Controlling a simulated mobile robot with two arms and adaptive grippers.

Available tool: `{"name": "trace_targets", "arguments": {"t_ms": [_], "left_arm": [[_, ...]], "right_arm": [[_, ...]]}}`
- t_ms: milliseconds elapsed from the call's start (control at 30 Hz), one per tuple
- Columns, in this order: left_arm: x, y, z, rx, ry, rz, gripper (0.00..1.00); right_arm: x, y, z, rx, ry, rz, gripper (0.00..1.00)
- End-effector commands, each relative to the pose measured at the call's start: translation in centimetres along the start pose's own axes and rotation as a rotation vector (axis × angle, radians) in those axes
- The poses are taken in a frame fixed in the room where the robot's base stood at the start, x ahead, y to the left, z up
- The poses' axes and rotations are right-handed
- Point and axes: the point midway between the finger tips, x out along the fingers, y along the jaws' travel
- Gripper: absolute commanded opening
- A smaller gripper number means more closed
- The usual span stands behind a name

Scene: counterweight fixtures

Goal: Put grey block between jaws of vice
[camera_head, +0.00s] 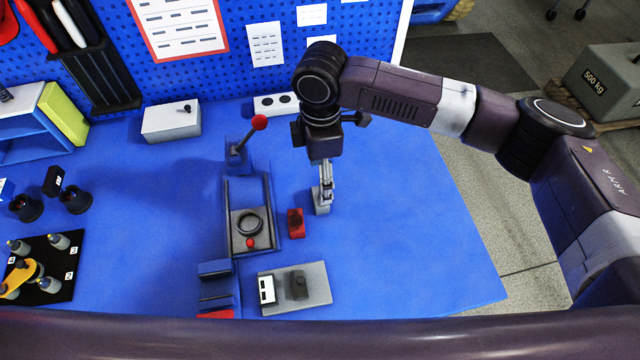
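My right gripper (325,184) points down over the blue table, its fingers seen nearly edge-on. A small grey block (320,203) shows at its fingertips, partly hidden by them. I cannot tell whether the fingers grip it. A grey base plate (318,282) with a white piece (267,289) and a dark block (297,285) lies nearer me, below the gripper in the picture. It may be the vice, but a stepped blue fixture (215,270) to its left also has jaw-like parts. I cannot tell which is the vice. My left gripper is out of view.
A blue frame (272,205) with a red-knobbed lever (258,123) stands left of the gripper. A small red block (295,223) lies between them. A white box (171,121) is at the back. The table's right side is clear.

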Motion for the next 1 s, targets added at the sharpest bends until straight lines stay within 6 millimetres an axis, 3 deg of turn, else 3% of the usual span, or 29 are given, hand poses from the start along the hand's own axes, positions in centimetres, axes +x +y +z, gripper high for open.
{"name": "trace_targets", "arguments": {"t_ms": [400,567,800,1000], "left_arm": [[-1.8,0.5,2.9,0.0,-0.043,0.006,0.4],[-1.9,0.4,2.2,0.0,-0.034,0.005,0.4],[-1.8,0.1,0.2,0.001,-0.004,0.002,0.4],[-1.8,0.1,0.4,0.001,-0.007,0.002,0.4]], "right_arm": [[5.2,0.2,0.0,0.001,-0.003,-0.004,0.64],[7.0,0.2,0.0,-0.001,-0.002,-0.002,0.64],[7.3,0.3,-0.1,-0.002,-0.001,0.0,0.64],[7.3,0.2,0.0,-0.001,-0.001,-0.001,0.44]]}}
